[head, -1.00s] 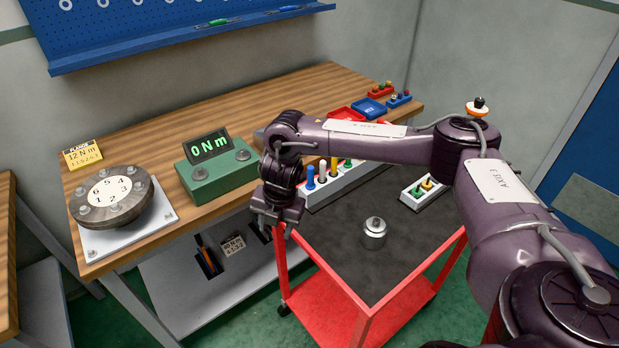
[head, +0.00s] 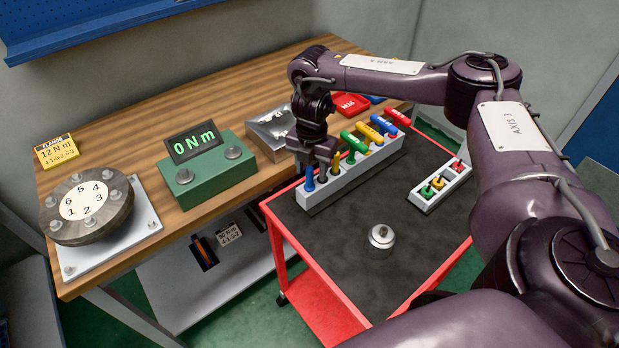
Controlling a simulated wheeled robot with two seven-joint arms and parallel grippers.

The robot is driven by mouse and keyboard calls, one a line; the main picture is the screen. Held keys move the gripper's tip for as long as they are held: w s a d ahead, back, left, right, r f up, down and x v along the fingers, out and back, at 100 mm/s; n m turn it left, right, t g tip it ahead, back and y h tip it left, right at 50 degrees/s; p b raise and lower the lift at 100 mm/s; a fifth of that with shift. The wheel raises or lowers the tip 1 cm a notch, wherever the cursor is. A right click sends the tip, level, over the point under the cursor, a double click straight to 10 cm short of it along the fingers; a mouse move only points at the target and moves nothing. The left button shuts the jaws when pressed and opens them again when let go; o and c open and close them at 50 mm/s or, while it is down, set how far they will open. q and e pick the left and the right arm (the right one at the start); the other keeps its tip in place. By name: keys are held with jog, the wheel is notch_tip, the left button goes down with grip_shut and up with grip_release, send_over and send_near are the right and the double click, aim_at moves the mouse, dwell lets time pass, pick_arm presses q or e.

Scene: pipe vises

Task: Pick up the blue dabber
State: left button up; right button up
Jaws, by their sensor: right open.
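A blue dabber (head: 309,180) stands upright at the near left end of a long grey rack (head: 350,181) on the black-topped red cart. My right gripper (head: 318,170) points down over this end of the rack, with its open fingers close around or beside the dabber's top. I cannot tell whether they touch it. The gripper hides part of the rack and the pieces just behind the blue one. A yellow piece (head: 336,161) shows just right of the gripper. My left gripper is not in view.
T-handled tools, green (head: 353,142), yellow, blue and red, stand further along the rack. A smaller grey holder (head: 428,203) with coloured pieces and a metal canister (head: 381,236) sit on the cart (head: 345,255). The wooden bench holds a green torque display (head: 208,172) and a bolted flange (head: 86,208).

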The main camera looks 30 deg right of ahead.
aim_at(310, 178)
jog(key=f, duration=0.1)
jog(key=f+p, duration=0.1)
jog(key=shift+w+a+f, duration=0.15)
jog(key=shift+w+f, duration=0.05)
jog(key=shift+f, duration=0.8)
jog(key=c, duration=0.6)
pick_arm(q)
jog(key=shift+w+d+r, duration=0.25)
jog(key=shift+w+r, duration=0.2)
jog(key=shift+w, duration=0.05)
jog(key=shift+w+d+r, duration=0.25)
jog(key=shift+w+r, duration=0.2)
pick_arm(e)
jog(key=shift+c, duration=1.4)
